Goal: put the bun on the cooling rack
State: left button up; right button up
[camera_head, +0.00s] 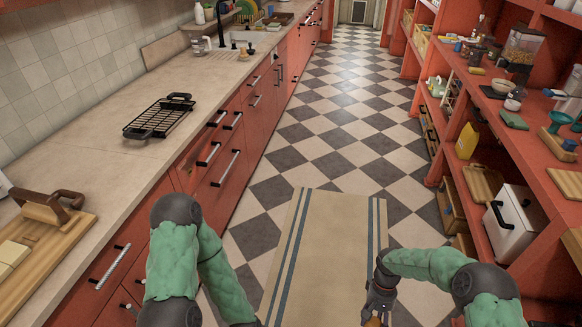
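The cooling rack (160,117), a black wire grid with raised handles at its ends, sits on the left counter ahead of me. Its top is empty. My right gripper (378,306) is low over the floor mat, at the bottom edge of the view. A small orange-brown piece, which looks like the bun (373,322), shows between its fingers, mostly cut off by the frame edge. The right gripper is far from the rack. My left arm hangs in front of the counter drawers, and its gripper is below the frame.
The left counter (95,165) is bare around the rack. A wooden board (45,250) with pale blocks and a brown handled item lies at the near left. Red shelves (540,150) with jars and boxes line the right. The checkered aisle (330,120) is clear.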

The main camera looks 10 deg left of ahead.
aim_at(161, 115)
jog(key=i, duration=1.7)
jog(key=i+u, duration=0.25)
jog(key=i, duration=0.15)
jog(key=i+l+u, duration=0.5)
jog(key=i, duration=0.25)
jog(key=j+u, duration=0.1)
jog(key=u, duration=1.8)
